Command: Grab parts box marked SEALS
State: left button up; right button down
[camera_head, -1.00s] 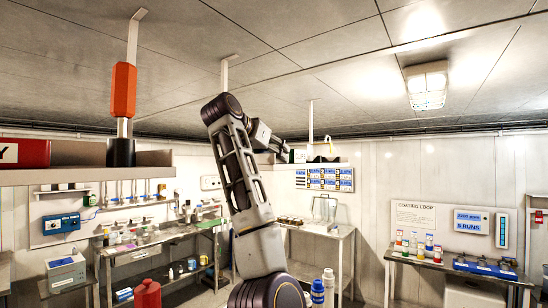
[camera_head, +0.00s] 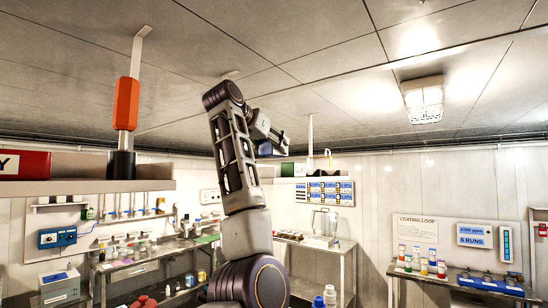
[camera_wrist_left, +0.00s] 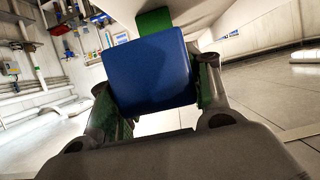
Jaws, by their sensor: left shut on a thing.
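A blue box (camera_head: 272,149) is held in my left gripper (camera_head: 272,142), up near the shelf at the back. In the left wrist view the blue box (camera_wrist_left: 150,72) sits between both fingers of my left gripper (camera_wrist_left: 155,95), which are shut on its sides. A green box (camera_head: 293,169) stands on the shelf (camera_head: 322,173) just below and right of the held box. The green box (camera_wrist_left: 154,20) also shows behind the blue one in the left wrist view. I cannot read any SEALS marking. My right gripper is out of view.
A near shelf (camera_head: 90,187) at left carries a red box (camera_head: 24,165) and an orange-and-black post (camera_head: 124,125). Benches (camera_head: 150,262) with bottles and devices line the back. A board with blue labels (camera_head: 325,193) hangs under the back shelf. A ceiling lamp (camera_head: 424,101) is at right.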

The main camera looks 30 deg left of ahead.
pick_arm(q)
jog(key=shift+r, duration=1.8)
